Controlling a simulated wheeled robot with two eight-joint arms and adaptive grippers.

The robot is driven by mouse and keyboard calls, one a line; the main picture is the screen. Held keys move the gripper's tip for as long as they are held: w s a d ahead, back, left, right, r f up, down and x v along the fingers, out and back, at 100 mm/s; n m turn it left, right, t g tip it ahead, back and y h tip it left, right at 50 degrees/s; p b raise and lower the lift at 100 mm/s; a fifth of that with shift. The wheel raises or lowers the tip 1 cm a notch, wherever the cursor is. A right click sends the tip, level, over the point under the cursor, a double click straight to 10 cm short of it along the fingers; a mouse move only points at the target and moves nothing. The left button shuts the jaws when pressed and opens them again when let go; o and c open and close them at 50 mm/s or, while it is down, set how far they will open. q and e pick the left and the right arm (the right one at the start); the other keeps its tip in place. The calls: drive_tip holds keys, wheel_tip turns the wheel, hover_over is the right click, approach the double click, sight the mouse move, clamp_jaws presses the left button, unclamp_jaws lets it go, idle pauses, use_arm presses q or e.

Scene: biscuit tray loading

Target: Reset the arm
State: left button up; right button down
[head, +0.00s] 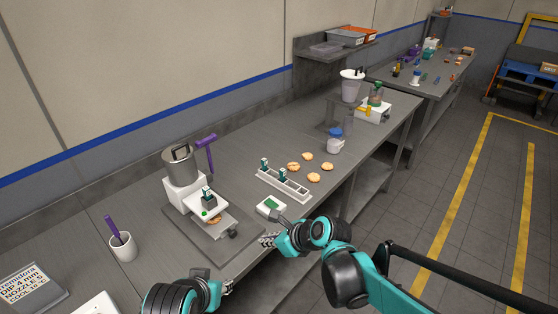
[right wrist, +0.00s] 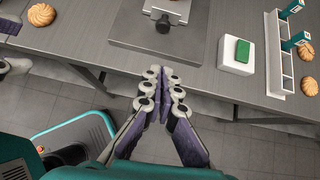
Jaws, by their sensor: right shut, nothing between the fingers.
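My right gripper (head: 268,239) is at the front edge of the table, left of the small white box with a green top (head: 270,206). In the right wrist view its fingers (right wrist: 162,82) come together at the tips, shut with nothing between them, in front of the grey base plate (right wrist: 176,40). My left gripper (head: 228,287) shows only in part at the bottom of the head view, near the table's front edge. Its fingers are too small and too covered to tell whether they are open or shut.
The machine with a steel pot (head: 180,163) stands on a plate left of my right gripper. A white slotted rack (head: 284,185) and several biscuits (head: 313,177) lie beyond the white box. A cup with a purple tool (head: 123,247) stands at left. The floor at right (head: 450,230) is clear.

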drive_tip(key=s+d+n+h, duration=0.2)
drive_tip(key=s+d+n, duration=0.2)
drive_tip(key=d+n, duration=0.4)
drive_tip(key=s+d+n+t+h, duration=0.1)
drive_tip(key=s+d+n+h, duration=0.2)
drive_tip(key=s+d+n, duration=0.2)
drive_tip(key=s+d+r+n+t+h, duration=0.1)
drive_tip(key=s+d+n, duration=0.4)
drive_tip(key=d+n, duration=0.7)
drive_tip(key=shift+h, duration=0.7)
